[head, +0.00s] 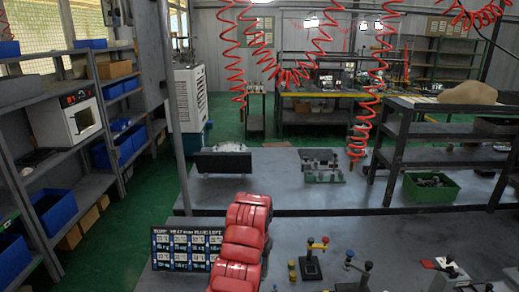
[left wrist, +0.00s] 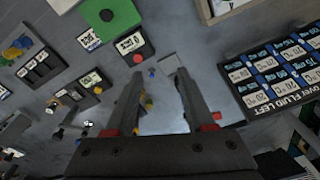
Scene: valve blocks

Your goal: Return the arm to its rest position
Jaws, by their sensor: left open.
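My left arm (head: 241,245), with red covers, rises from the bottom middle of the head view in front of the near table. Its gripper does not show there. In the left wrist view my left gripper (left wrist: 161,76) is open, with two dark fingers apart and nothing between them. It points at the grey table top. A valve block (head: 311,262) with a red and a yellow knob stands right of the arm in the head view, and one with blue knobs (head: 359,268) is farther right. My right gripper is not in view.
A dark label board (head: 183,249) stands left of my arm; it also shows in the left wrist view (left wrist: 275,75). A green bin (head: 431,187) sits farther back. Red coiled hoses (head: 365,110) hang above.

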